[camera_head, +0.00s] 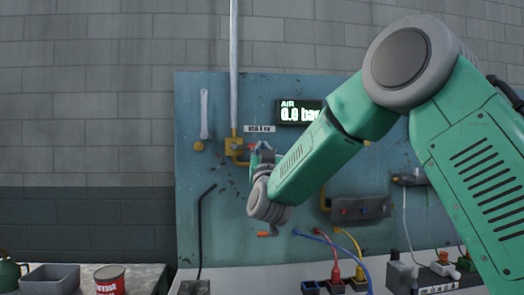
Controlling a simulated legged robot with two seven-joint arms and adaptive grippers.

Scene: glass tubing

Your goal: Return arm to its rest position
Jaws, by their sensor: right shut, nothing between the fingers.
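My right arm, green with grey joints, comes in from the right and reaches across the blue panel. Its gripper (262,156) is small in view, at the arm's far end just above the grey wrist. It is shut and empty, close below and right of the brass valve fitting (234,146) on the panel. I cannot tell whether it touches the fitting. The left arm is not in view.
The blue panel (205,230) carries a vertical pipe (233,60), an air display (298,112) reading 0.0 bar and a grey box (360,208). Coloured cables (335,255) stand below. A grey bin (50,279) and red can (109,281) sit at lower left.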

